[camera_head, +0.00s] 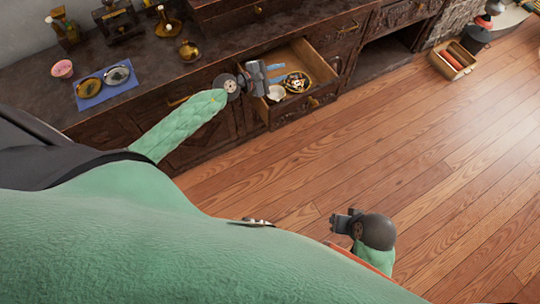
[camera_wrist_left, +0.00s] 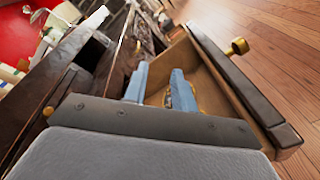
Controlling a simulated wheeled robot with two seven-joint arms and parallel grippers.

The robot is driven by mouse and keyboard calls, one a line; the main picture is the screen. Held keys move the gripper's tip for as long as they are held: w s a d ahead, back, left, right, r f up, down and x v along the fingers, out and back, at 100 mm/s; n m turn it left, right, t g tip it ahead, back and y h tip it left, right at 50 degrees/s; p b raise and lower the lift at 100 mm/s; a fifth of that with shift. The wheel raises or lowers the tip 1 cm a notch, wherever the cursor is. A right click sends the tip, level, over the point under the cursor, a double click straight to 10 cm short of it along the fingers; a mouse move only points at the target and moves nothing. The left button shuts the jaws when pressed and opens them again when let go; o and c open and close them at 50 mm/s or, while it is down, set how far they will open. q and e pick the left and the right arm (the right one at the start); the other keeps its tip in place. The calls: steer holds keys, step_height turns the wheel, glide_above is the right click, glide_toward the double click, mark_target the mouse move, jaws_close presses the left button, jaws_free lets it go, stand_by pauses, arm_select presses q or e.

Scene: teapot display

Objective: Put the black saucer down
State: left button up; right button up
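Two dark round dishes with pale rims lie on a blue mat (camera_head: 92,101) on the counter. The right one (camera_head: 117,75) looks most like the black saucer; the left one (camera_head: 89,88) has an amber tint. My left gripper (camera_head: 277,74) is over the open drawer (camera_head: 322,98), its fingers apart and nothing seen held. In the left wrist view its fingers (camera_wrist_left: 160,86) point into the drawer, with a gold-patterned dish (camera_wrist_left: 168,101) partly hidden behind them. That dish (camera_head: 298,82) lies in the drawer beside a white cup (camera_head: 276,93). My right gripper (camera_head: 343,221) is low over the floor, its fingertips unclear.
A pink bowl (camera_head: 62,69), an amber glass pot (camera_head: 189,51) and other wares stand along the dark counter. The drawer juts out from the cabinet front. A wooden crate (camera_head: 453,61) sits on the floor at the right. The middle floor is clear.

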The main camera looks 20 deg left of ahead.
arm_select(q)
steer(key=s+d+r+n+t+y, duration=0.1)
steer(key=s+r+n+t+y, duration=0.25)
steer(key=n, duration=1.05)
steer(key=s+f+n+t+y, duration=0.15)
steer(key=s+n+y, duration=0.4)
steer(key=n, duration=0.75)
steer(key=s+d+f+n+g+y, duration=0.1)
steer(key=s+d+f+n+g, duration=0.1)
steer(key=s+f+n+g, duration=0.55)
steer(key=s+d+f+n+g+y, duration=0.1)
steer(key=s+d+f+n+g, duration=0.1)
steer(key=s+n, duration=0.9)
steer(key=s+d+n+g+h, duration=0.3)
steer(key=s+d+n+g, duration=0.2)
steer(key=s, duration=0.5)
steer(key=d+n, duration=0.1)
steer(key=d, duration=0.1)
steer(key=shift+s+d+r+h, duration=0.15)
steer(key=shift+s+d+h, duration=0.15)
steer(key=shift+d+h, duration=0.1)
